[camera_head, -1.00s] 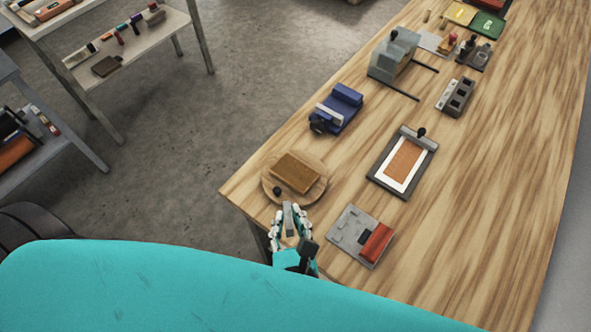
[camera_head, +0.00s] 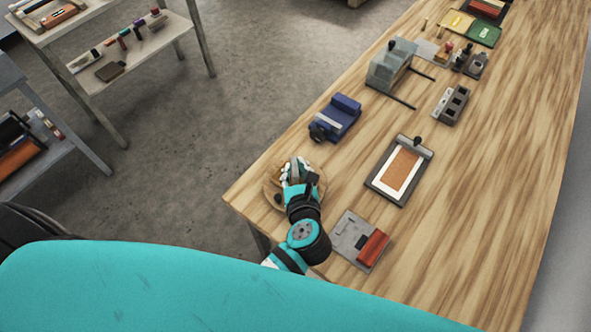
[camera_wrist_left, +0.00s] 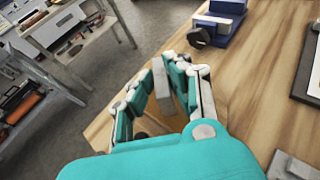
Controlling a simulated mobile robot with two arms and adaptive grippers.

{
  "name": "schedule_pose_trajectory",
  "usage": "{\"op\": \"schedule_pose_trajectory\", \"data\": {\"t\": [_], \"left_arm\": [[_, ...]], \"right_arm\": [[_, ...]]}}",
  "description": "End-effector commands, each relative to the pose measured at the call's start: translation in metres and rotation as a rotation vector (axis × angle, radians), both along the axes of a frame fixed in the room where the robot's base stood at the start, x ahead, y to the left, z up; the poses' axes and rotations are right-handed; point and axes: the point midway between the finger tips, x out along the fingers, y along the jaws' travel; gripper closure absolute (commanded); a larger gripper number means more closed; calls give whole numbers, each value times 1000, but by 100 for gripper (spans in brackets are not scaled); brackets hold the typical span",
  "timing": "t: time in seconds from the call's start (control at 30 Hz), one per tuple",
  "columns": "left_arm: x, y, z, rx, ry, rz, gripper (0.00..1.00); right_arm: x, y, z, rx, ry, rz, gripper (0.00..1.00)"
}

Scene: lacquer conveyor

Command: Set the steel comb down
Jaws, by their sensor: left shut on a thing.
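The steel comb (camera_wrist_left: 160,76) is a flat grey bar held between the fingers of my left gripper (camera_head: 297,172). In the left wrist view the gripper (camera_wrist_left: 165,88) is shut on it, with one finger on each side. In the head view the gripper and hand hide most of the comb. The gripper is over the round wooden board (camera_head: 271,199) at the table's near left corner, and it covers much of the brown block there. I cannot tell whether the comb touches anything below. My right gripper is not in view.
On the wooden table, a blue device (camera_head: 335,118) stands beyond the board.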

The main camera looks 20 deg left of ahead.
Motion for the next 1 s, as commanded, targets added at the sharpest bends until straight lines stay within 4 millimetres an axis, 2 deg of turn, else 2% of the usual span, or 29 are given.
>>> {"op": "schedule_pose_trajectory", "data": {"t": [0.1,0.43,0.47,0.63,1.0], "left_arm": [[0,0,-9,3,-1,-1,100],[0,0,-11,1,-2,0,100],[0,0,-12,1,-2,0,83],[0,0,-12,0,-2,-1,61],[-5,-2,-9,-1,0,-2,61]], "right_arm": [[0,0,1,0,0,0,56],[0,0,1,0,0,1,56],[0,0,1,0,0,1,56],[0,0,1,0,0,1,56],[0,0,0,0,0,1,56]]}}
